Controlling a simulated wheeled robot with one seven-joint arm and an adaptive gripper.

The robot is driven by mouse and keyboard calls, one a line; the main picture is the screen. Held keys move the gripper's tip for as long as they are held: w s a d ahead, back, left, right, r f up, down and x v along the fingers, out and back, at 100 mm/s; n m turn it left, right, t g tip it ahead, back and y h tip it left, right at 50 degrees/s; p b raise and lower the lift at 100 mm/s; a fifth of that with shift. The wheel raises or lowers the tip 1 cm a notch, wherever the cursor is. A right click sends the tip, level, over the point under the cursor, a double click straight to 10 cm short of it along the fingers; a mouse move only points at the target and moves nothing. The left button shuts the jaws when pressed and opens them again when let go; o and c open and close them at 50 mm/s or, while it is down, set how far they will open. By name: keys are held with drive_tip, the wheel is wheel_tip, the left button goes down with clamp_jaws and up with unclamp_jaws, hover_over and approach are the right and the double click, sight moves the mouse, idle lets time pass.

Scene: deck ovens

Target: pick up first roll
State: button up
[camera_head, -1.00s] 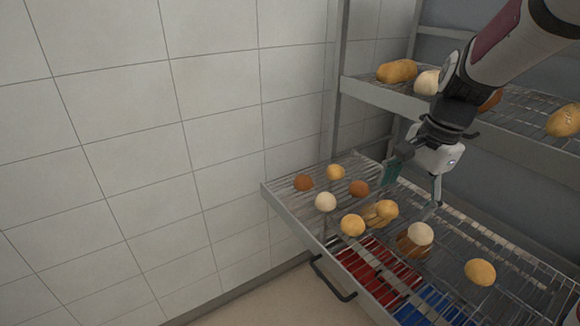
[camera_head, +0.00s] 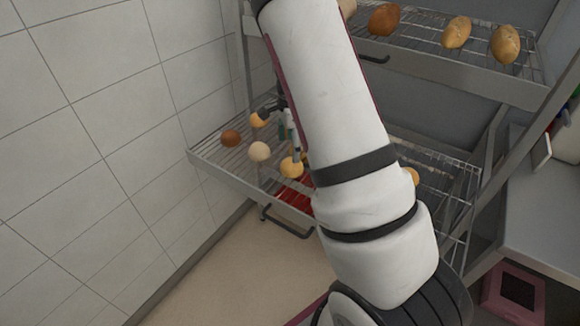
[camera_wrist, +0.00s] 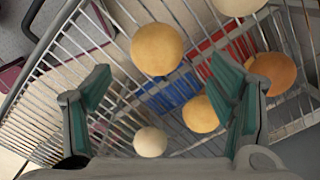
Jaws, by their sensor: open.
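Several round rolls lie on the lower wire rack (camera_head: 200,160); the frames do not mark which is first. In the head view I see a brown roll (camera_head: 230,138), a pale roll (camera_head: 259,151), a yellow roll (camera_head: 258,119) and a golden roll (camera_head: 291,167). My gripper (camera_head: 290,142) is low over the rack near the golden roll, partly hidden by my arm. In the wrist view my gripper (camera_wrist: 163,72) is open and empty, its green-padded fingers apart. A large golden roll (camera_wrist: 157,48) shows between and beyond the fingertips. A brown roll (camera_wrist: 272,73) is beside the right finger.
A smaller golden roll (camera_wrist: 200,114) and a pale roll (camera_wrist: 150,142) also show in the wrist view. An upper rack (camera_head: 440,75) holds several longer breads above. A tiled wall (camera_head: 90,150) stands on the left. Red and blue things lie below the lower rack.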

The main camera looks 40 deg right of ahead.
sight(292, 164)
drive_tip(key=f, duration=0.4)
drive_tip(key=f+p, duration=0.1)
drive_tip(key=f, duration=0.2)
drive_tip(key=shift+s+f, duration=0.1)
drive_tip(key=shift+s, duration=0.15)
drive_tip(key=c, duration=1.1)
